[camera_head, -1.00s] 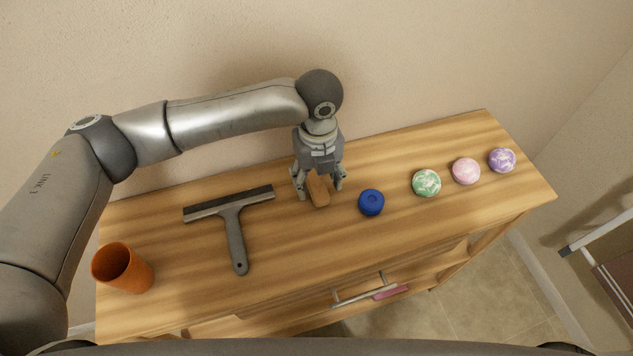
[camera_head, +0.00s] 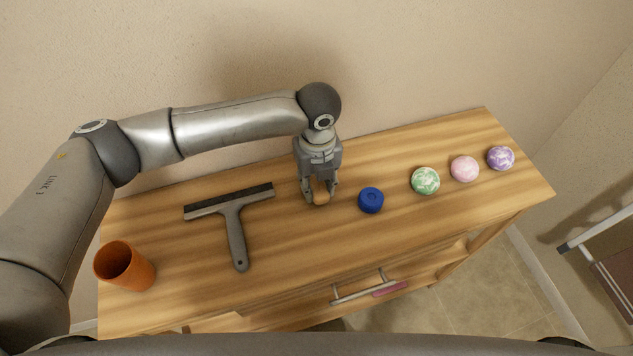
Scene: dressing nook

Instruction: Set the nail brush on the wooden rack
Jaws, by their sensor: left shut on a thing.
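The nail brush (camera_head: 321,198) is a small wooden-brown block on the wooden table top, right of the squeegee and left of the blue round item. My left gripper (camera_head: 321,196) reaches down over it from above and is shut on it, one finger on each side. The fingers hide much of the brush, and I cannot tell whether it touches the table. I make out no separate wooden rack in this view. My right gripper is not in view.
The wooden table (camera_head: 290,255) also holds an orange cup (camera_head: 124,266), a grey squeegee (camera_head: 234,225), a blue round item (camera_head: 371,200), and green (camera_head: 425,181), pink (camera_head: 464,169) and purple (camera_head: 500,158) marbled pieces. A metal handle (camera_head: 362,293) is at the front. The front middle top is clear.

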